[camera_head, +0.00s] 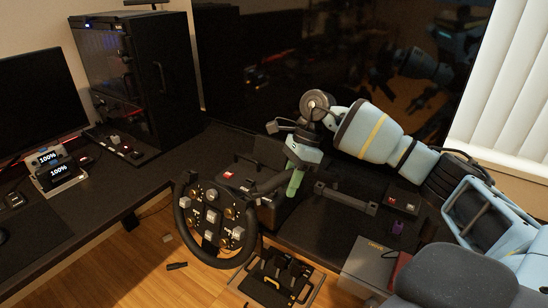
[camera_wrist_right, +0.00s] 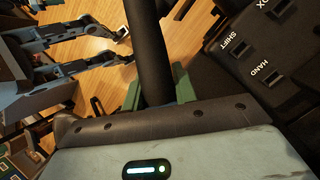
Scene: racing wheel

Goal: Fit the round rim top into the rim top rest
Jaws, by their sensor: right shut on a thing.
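My right gripper (camera_head: 295,180), with green fingers, is shut on a dark curved bar, which I take for the round rim top (camera_head: 268,185). The bar stands up between the fingers in the right wrist view (camera_wrist_right: 147,45). In the head view it lies at the upper right of the steering wheel (camera_head: 180,222); I cannot tell whether they touch. A dark grey bracket (camera_head: 345,196) with raised ends lies on the desk right of the gripper and may be the rim top rest. My left gripper is not seen in the head view.
A black box with SHIFT and HAND labels (camera_wrist_right: 240,55) is close beside the held bar. Pedals (camera_head: 275,278) stand on the wood floor below the wheel. A computer tower (camera_head: 140,80) stands on the left desk. A purple piece (camera_head: 397,228) lies at the right.

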